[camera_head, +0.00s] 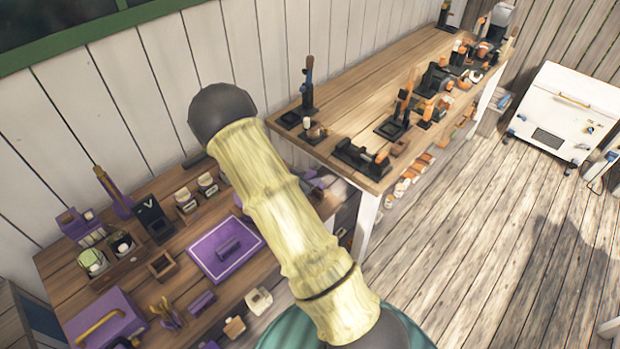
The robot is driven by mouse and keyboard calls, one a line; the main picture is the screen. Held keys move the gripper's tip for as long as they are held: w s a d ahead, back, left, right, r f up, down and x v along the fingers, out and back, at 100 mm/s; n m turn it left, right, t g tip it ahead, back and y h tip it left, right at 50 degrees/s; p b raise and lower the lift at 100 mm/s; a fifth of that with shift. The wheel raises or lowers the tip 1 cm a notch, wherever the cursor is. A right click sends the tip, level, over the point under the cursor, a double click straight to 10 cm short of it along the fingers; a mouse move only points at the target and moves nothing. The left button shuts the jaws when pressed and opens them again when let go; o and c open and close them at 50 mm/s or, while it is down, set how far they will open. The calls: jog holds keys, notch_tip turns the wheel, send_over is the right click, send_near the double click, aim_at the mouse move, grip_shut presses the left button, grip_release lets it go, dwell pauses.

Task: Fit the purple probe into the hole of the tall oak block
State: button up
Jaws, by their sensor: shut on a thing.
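My arm crosses the middle of the head view and hides part of the bench behind it. My gripper is not visible. I cannot make out the purple probe for certain. Several purple items lie on the low wooden bench, including a slim upright purple piece (110,190) at the back left. A small brown wooden block (161,265) with a dark square opening stands left of the purple tray. A light wooden block (235,327) stands near the front. I cannot tell whether either is the tall oak block.
The low bench (70,277) also carries a purple tray (206,252), a purple case (98,318) and small pots. A longer bench (345,95) at the back holds black and orange tools. A white cabinet (562,110) stands at the right. The plank floor (500,240) between is clear.

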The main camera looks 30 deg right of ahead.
jog(key=shift+f, duration=0.2)
jog(key=shift+a+f+b, duration=0.1)
jog(key=shift+f+b, duration=0.15)
jog(key=shift+b, duration=0.05)
jog(key=shift+f+b, duration=2.65)
jog(key=shift+f, duration=1.05)
jog(key=o, duration=1.1)
jog(key=shift+r, duration=0.1)
jog(key=b+v, duration=0.3)
jog(key=v, duration=1.4)
jog(key=shift+s+a, duration=0.1)
